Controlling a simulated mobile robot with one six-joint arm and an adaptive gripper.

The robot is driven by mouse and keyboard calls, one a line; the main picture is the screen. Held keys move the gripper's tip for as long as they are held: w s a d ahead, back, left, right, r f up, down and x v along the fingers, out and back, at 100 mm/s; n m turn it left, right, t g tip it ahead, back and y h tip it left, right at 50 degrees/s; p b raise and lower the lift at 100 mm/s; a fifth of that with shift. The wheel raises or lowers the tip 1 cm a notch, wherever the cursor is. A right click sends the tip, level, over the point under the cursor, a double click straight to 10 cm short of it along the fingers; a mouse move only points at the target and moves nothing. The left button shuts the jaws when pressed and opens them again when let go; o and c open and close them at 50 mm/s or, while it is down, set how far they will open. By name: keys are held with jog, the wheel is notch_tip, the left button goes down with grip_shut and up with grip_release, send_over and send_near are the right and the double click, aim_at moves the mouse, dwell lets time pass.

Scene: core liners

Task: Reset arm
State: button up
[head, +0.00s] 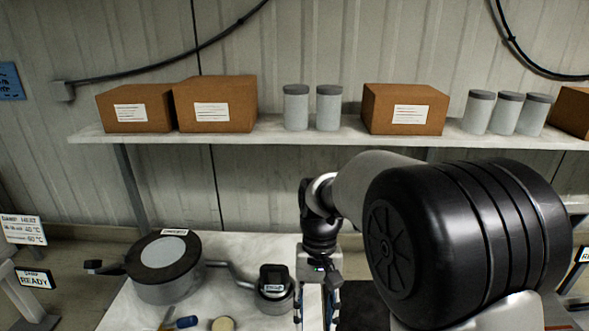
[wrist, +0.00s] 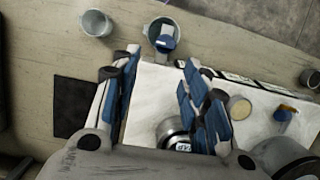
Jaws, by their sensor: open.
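My gripper (head: 316,303) hangs over the white table in the head view, partly hidden by my own arm. In the wrist view, the blue-padded fingers of my gripper (wrist: 152,82) stand apart with nothing between them. Bare white tabletop (wrist: 152,104) and a strip of floor show through the gap. A small round grey device with a black top (head: 275,283) stands just left of the gripper in the head view. It also shows near the base of the fingers in the wrist view (wrist: 173,132).
A drum-shaped vessel with a dark lid (head: 164,268) stands on the table's left. A tan disc (head: 222,324) and a blue item (head: 186,322) lie near the front. Two buckets (wrist: 96,24) (wrist: 176,27) stand beyond the table. A wall shelf (head: 250,135) holds boxes and canisters.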

jog(key=s+d+r+t+b, duration=0.4)
jog(key=s+d+r, duration=0.1)
jog(key=s, duration=0.3)
jog(key=s+d+f+t+b, duration=0.2)
jog(key=s+d+t+b, duration=0.1)
jog(key=s, duration=0.7)
jog(key=shift+d+t, duration=0.6)
jog(key=shift+d, duration=0.25)
